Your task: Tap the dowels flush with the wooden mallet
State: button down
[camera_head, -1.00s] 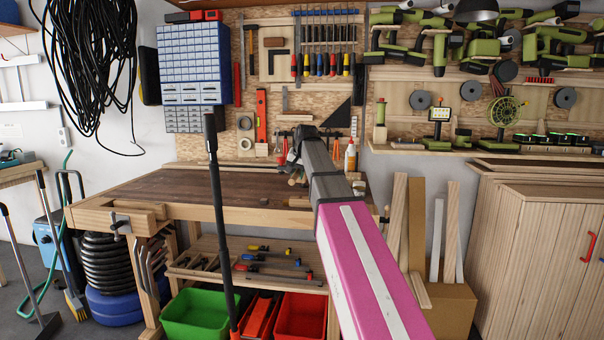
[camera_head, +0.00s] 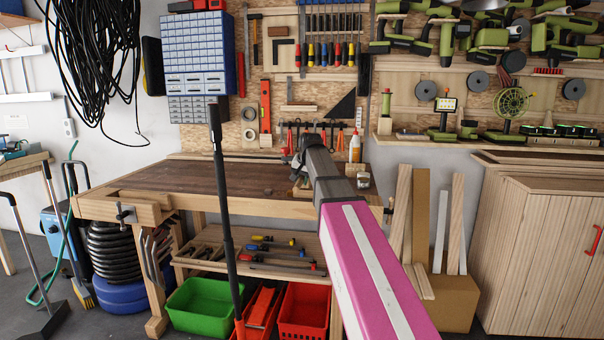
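The wooden workbench (camera_head: 215,180) has a dark brown top and stands ahead of me. My pink, white and grey arm (camera_head: 375,265) reaches over its right part. My gripper (camera_head: 298,165) is at the far end of the arm, mostly hidden behind the grey links, so I cannot see its fingers or whether it holds anything. Some pale wooden pieces (camera_head: 302,191) show beside the arm on the bench's right part, too small and too covered to identify. I cannot make out the mallet or the dowels.
A black pole (camera_head: 226,210) rises in front of the bench. Green (camera_head: 200,308) and red (camera_head: 303,310) bins sit below. The bench's left half is clear.

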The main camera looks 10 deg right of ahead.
jog(key=shift+f, duration=0.7)
jog(key=shift+r, duration=2.05)
